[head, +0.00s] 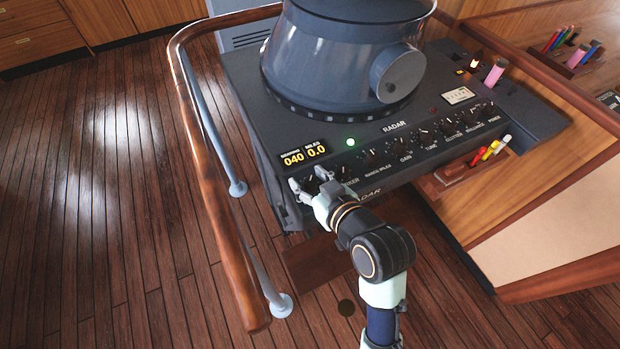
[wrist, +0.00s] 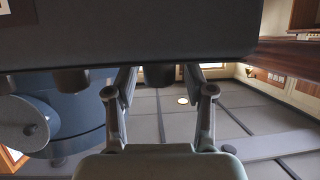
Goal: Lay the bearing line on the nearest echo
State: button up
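The dark radar console (head: 243,84) stands in the head view with a blue-grey viewing hood (head: 310,60) on top. The scope face, its echoes and the bearing line are hidden by the hood. A readout (head: 304,156) shows bearing 040 and miles 0.0. My gripper (head: 312,186) is at the left end of the front knob row, below the readout, and covers the knob there. In the wrist view my gripper (wrist: 160,84) has its fingers apart, one on each side of a dark knob (wrist: 158,75). Gaps show between knob and fingers.
More knobs (head: 408,142) run to the right along the panel, near a lit green lamp (head: 351,142). A wooden handrail (head: 205,170) curves along the left. Markers (head: 490,151) lie in a holder at the right. The plank floor on the left is clear.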

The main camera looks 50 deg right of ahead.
jog(key=shift+s, duration=0.1)
jog(key=v, duration=0.7)
jog(key=shift+s, duration=0.2)
jog(key=shift+r, duration=0.1)
dwell(0.3)
